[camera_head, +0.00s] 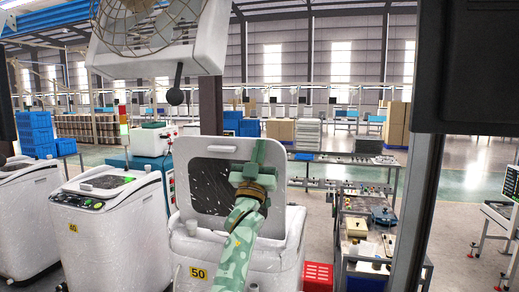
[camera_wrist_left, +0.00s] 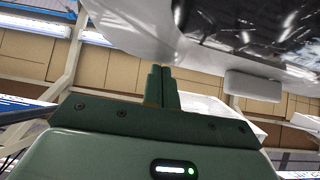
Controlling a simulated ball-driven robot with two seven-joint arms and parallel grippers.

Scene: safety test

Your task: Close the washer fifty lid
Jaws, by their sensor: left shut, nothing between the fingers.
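The washer with the yellow 50 label (camera_head: 198,273) stands at the bottom centre of the head view. Its white-framed lid (camera_head: 180,172) with a dark, speckled window stands raised and open behind the washer's top. My green left gripper (camera_head: 259,155) is in front of the lid's right part, fingers pointing up near its upper edge. In the left wrist view its two fingers (camera_wrist_left: 161,84) are shut together with nothing between them. A white edge with a dark glossy panel (camera_wrist_left: 255,30) is just beyond the tips; I cannot tell whether they touch it. My right gripper is not in view.
Another white washer (camera_head: 110,230) stands close on the left, with one more at the left edge. A fan-like machine (camera_head: 150,35) hangs above the lid. A red crate (camera_head: 318,277) and a cart with parts (camera_head: 365,235) are on the right.

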